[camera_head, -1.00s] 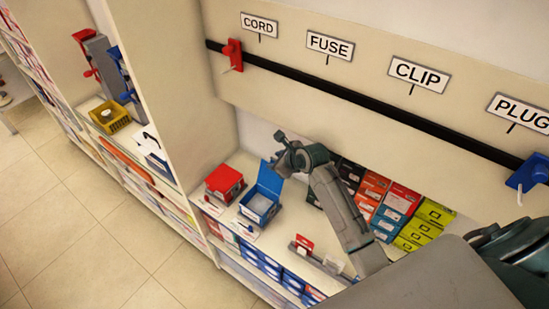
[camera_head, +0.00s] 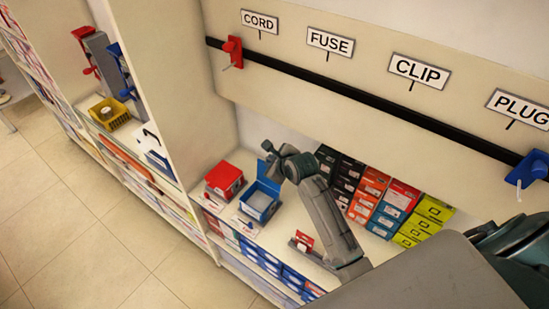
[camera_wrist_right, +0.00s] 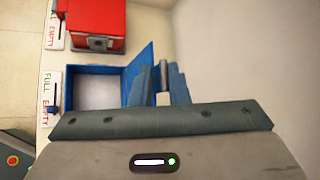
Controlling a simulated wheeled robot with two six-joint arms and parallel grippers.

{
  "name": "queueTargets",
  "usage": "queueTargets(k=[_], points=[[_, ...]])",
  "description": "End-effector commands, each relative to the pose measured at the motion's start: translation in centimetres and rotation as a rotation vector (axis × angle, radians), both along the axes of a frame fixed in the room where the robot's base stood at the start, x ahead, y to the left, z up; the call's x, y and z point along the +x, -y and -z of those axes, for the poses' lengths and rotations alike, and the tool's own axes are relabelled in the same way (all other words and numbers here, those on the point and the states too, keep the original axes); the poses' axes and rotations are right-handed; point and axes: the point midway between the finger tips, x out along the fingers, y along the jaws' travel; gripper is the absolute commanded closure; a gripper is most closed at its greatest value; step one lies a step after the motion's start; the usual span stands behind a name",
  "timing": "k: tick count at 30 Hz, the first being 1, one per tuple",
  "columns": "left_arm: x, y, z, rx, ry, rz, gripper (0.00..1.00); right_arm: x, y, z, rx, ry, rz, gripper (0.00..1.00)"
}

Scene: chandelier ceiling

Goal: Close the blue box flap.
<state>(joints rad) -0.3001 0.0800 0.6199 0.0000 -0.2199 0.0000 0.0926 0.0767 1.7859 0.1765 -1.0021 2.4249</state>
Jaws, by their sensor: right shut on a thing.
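The blue box (camera_head: 260,206) stands on the shelf with its lid flap (camera_head: 267,168) raised at the side near my right gripper. In the right wrist view the open box (camera_wrist_right: 68,90) shows a pale inside, and its flap (camera_wrist_right: 140,68) slants up from its right edge. My right gripper (camera_head: 276,152) is at the raised flap. In the wrist view its fingers (camera_wrist_right: 163,75) stand close together just beside the flap, the near finger overlapping it. My left gripper is out of view.
A closed red box (camera_head: 224,180) stands just left of the blue box. Coloured cartons (camera_head: 385,205) line the back to the right. A small red-tagged item (camera_head: 302,241) lies on the shelf near my forearm. A tall shelf divider (camera_head: 180,90) rises at left.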

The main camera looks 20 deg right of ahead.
Motion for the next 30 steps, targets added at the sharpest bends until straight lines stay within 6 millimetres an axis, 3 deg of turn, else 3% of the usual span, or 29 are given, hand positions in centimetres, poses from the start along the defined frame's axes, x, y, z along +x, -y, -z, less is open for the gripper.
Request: queueTargets(k=[15, 30], points=[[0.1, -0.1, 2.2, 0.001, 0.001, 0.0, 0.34, -2.4, -3.9, 0.8, -0.3, 0.174, 0.0, 1.0], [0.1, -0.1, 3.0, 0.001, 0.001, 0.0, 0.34, -2.8, -4.7, 0.7, -0.377, 0.219, -0.001, 1.0]])
